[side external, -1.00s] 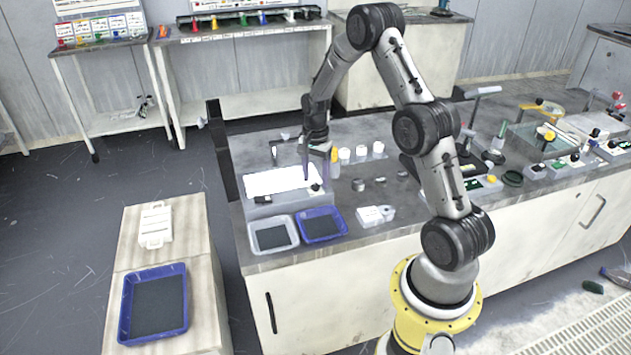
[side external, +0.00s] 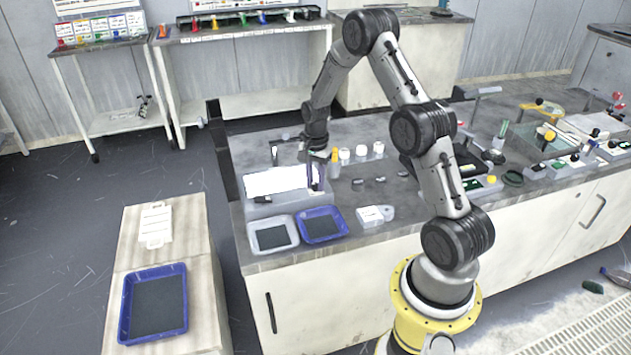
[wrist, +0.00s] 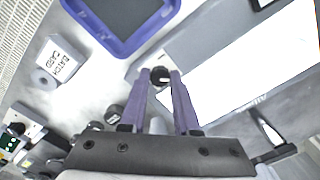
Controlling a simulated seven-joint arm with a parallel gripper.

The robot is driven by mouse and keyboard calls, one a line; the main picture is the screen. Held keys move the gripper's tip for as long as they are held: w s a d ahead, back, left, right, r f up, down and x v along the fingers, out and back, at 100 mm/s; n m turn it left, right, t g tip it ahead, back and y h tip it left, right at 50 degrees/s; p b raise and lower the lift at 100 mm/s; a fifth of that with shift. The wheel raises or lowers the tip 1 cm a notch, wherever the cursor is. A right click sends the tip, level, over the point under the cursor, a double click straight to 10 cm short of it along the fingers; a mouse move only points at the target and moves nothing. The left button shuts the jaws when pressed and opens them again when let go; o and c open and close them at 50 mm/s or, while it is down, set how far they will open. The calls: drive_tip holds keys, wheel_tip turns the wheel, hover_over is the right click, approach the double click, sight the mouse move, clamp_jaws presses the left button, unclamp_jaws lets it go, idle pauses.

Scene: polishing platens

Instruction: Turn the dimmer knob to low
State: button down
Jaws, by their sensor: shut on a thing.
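The dimmer knob (wrist: 160,74) is a small round black knob with a pale mark. It sits at the near corner of a light box with a bright white panel (wrist: 240,75), which also shows in the side view (side external: 277,182). My gripper (wrist: 161,78) points down at it with its two purple fingers, one on each side of the knob, shut on it. In the side view my gripper (side external: 317,188) is at the right end of the light box, and its fingers hide the knob there. I cannot make out which setting the mark points to.
A blue tray (side external: 345,231) and a whitish tray (side external: 294,236) stand in front of the light box. A white batch card block (wrist: 58,62) lies near the blue tray. A yellow-orange bottle (side external: 335,156) and several white-capped jars stand close behind my gripper.

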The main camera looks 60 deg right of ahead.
drive_tip(key=shift+n, duration=0.3)
drive_tip(key=n, duration=0.3)
drive_tip(key=shift+n, duration=0.3)
drive_tip(key=n, duration=0.4)
drive_tip(key=shift+n, duration=0.3)
drive_tip(key=n, duration=0.4)
drive_tip(key=shift+n, duration=2.5)
drive_tip(key=shift+r, duration=0.1)
drive_tip(key=c, duration=0.6)
unclamp_jaws()
drive_tip(key=shift+c, duration=0.2)
